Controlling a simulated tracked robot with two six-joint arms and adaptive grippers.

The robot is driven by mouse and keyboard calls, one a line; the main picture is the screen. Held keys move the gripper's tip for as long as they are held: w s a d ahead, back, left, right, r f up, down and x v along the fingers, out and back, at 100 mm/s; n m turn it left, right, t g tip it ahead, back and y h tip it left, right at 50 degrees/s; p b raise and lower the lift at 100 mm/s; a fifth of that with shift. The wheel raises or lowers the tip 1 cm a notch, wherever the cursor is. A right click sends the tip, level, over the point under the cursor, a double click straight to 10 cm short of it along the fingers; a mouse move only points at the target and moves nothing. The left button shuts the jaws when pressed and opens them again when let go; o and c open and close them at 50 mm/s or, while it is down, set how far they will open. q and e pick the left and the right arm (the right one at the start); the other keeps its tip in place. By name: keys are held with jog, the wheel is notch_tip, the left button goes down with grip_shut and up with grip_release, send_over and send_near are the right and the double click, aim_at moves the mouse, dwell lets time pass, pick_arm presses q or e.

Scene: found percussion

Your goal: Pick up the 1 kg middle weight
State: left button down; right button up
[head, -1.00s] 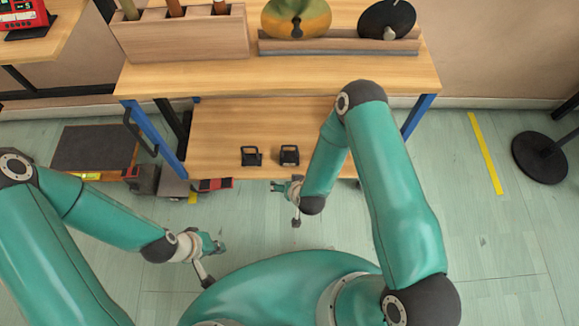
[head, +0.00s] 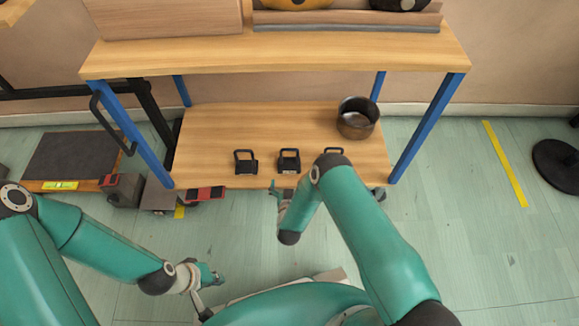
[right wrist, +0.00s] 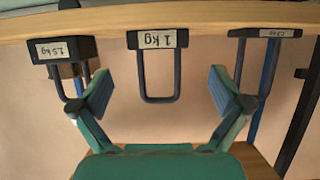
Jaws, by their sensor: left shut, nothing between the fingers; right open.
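The 1 kg middle weight (head: 289,161) is a black block with an upright handle and a pale label. It stands near the front edge of the lower shelf, between two similar weights. In the right wrist view, which looks upside down, the 1 kg weight (right wrist: 158,40) is centred, its handle lying between my open fingers in the picture. My right gripper (head: 281,190) is open and empty, just in front of the shelf edge; the wrist view (right wrist: 160,92) shows no finger touching the handle. My left gripper (head: 213,276) is shut and empty, low at the left, away from the weights.
A left weight (head: 245,162) and a right weight (head: 334,151), partly hidden by my right arm, flank it. A metal pot (head: 357,118) stands at the shelf's back right. The upper tabletop (head: 280,58) overhangs behind, on blue legs (head: 428,125).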

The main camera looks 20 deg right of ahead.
aim_at(289, 166)
jog(key=b+x, duration=0.1)
jog(key=x, duration=0.3)
jog(key=b+x, duration=0.3)
jog(key=x, duration=0.2)
jog(key=shift+d, duration=0.2)
jog(key=shift+r, duration=0.1)
jog(key=c, duration=1.5)
jog(key=shift+w+r, duration=0.15)
jog(key=shift+c, duration=0.3)
jog(key=shift+r, duration=0.15)
